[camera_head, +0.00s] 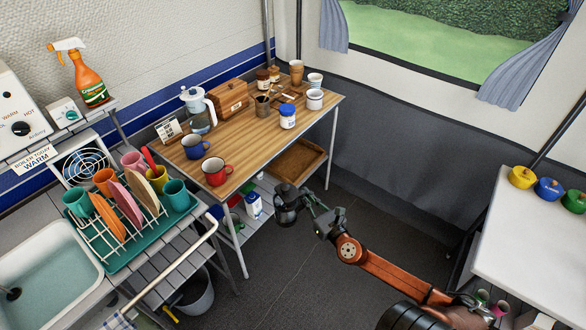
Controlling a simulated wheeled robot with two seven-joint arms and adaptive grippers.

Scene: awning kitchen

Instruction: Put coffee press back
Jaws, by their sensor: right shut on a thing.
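My right gripper (310,205) reaches in from the bottom right and is shut on a dark pot with a rounded lid, which looks like the coffee press (285,204). The press is held roughly upright in front of the wooden table (262,133), below its top and apart from the legs as far as I can tell. A glass jug with a pale lid (198,108) stands at the table's back left. My left gripper is not in view.
On the table are a blue mug (194,146), a red mug (216,172), a blue-lidded jar (288,117), a wooden box (229,95) and stacked cups (296,72). A dish rack (120,217) is at left, a white counter (535,235) at right.

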